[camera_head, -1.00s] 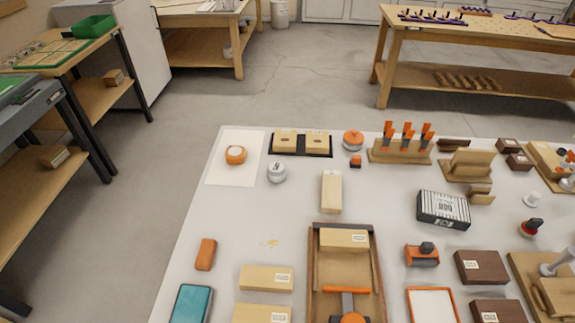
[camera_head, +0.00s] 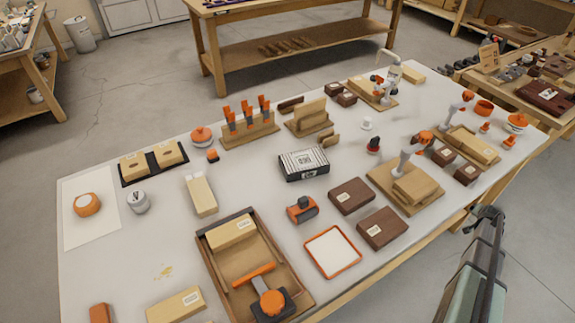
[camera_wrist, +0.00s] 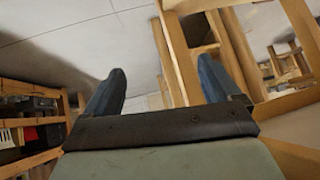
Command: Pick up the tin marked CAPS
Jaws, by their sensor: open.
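No lettering reading CAPS can be made out in the head view. A small round grey-white tin (camera_head: 138,201) with a dark mark on its lid stands at the left of the white bench top (camera_head: 110,265). A black-and-white striped box (camera_head: 303,164) with a pale label lies flat near the middle. My gripper (camera_head: 488,222) is off the bench's right front edge, far from both. In the wrist view its two fingers (camera_wrist: 163,88) are spread with nothing between them; neither the tin nor the box shows there.
An orange-and-white round thing (camera_head: 87,204) sits on a white sheet beside the tin. A pale wooden block (camera_head: 201,195) stands to the tin's right. A wooden tray (camera_head: 220,284) holds a block and an orange-handled tool. Bare bench lies in front of the tin.

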